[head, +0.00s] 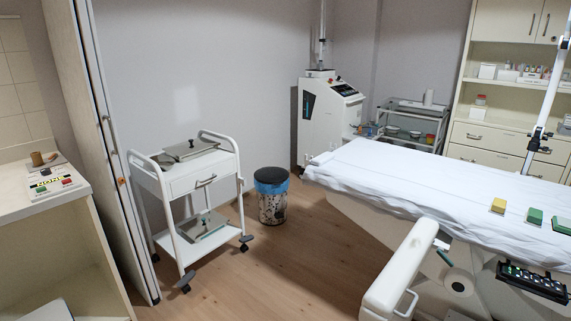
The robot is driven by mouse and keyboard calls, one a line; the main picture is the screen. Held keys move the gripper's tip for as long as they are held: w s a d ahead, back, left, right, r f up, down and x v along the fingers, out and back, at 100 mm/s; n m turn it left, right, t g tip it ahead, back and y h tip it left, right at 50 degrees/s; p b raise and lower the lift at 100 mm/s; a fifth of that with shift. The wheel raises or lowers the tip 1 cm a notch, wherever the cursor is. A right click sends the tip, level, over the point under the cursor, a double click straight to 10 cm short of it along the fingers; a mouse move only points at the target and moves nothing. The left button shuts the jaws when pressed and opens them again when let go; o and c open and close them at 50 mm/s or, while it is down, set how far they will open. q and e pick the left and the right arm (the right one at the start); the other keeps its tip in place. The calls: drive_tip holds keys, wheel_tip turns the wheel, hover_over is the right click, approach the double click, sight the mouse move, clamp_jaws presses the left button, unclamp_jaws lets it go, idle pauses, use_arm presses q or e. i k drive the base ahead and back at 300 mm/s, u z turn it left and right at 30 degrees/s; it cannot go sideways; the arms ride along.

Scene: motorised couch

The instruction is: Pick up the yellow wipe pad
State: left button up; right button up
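The yellow wipe pad (498,205) lies on the white-sheeted couch (400,180), near its front edge on the right side of the head view. It is a small block with a yellow top. A green pad (535,215) lies just to its right, apart from it. Another green pad (561,226) lies further right by the picture edge. Neither of my grippers is in view.
A black keypad (533,281) hangs on the couch's side below the pads. A white padded armrest (400,270) juts out in front. A white trolley (190,190) and a bin (271,195) stand left. Wooden floor (260,280) between them is clear.

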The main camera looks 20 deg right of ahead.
sight(498, 207)
drive_tip(key=z, duration=0.1)
drive_tip(key=i, duration=2.25)
drive_tip(key=z, duration=1.4)
drive_tip(key=i, duration=1.05)
drive_tip(key=z, duration=1.3)
drive_tip(key=i, duration=0.25)
drive_tip(key=z, duration=0.2)
